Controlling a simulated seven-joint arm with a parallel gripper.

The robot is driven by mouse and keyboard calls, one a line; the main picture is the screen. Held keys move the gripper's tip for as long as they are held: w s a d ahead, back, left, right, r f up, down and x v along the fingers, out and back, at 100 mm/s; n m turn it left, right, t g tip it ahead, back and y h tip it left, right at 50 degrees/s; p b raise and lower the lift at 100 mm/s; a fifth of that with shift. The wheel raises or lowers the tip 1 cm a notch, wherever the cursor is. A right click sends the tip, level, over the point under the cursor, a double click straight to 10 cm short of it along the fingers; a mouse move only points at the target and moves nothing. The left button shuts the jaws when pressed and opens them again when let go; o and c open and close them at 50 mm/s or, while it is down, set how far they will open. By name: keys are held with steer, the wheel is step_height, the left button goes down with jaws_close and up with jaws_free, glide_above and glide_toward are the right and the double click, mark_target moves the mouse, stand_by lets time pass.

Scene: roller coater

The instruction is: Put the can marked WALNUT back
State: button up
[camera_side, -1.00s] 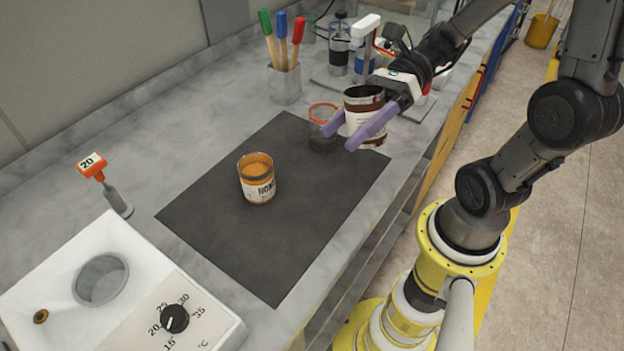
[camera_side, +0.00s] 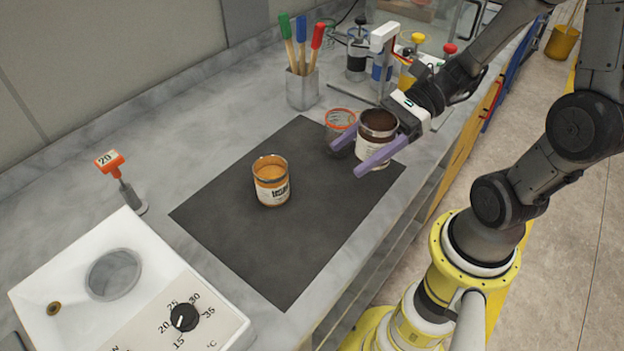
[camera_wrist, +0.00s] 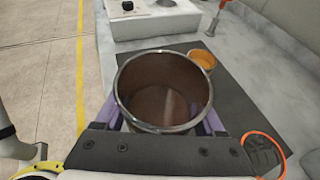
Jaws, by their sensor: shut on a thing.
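My gripper (camera_side: 368,158) is shut on a can with dark brown contents and a pale label (camera_side: 376,127). It holds the can upright at the far right corner of the dark mat (camera_side: 250,235). The label's word cannot be read. In the wrist view the can (camera_wrist: 163,88) fills the middle, its open top facing the camera, with purple fingers on both sides. I cannot tell whether its base touches the mat. A second can with orange contents (camera_side: 271,183) stands on the mat, apart from my gripper; its label is unclear.
A clear cup with an orange rim (camera_side: 341,121) stands close behind the held can. A holder with coloured-handled tools (camera_side: 302,88) is at the back. A white bath with a dial (camera_side: 130,290) is front left. The mat's near part is clear.

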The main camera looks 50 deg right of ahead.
glide_above(313, 192)
step_height(313, 192, down, 7)
steer(key=shift+s+a+r, duration=0.1)
steer(key=shift+a, duration=0.05)
steer(key=shift+w+a+f, duration=0.1)
steer(key=shift+w+f, duration=0.1)
steer(key=shift+f, duration=1.6)
steer(key=shift+f, duration=0.1)
steer(key=o, duration=1.3)
steer(key=shift+d+r, duration=0.2)
steer(key=shift+d, duration=0.05)
steer(key=v, duration=1.1)
steer(key=shift+s+d+r, duration=0.1)
steer(key=shift+s+d, duration=0.1)
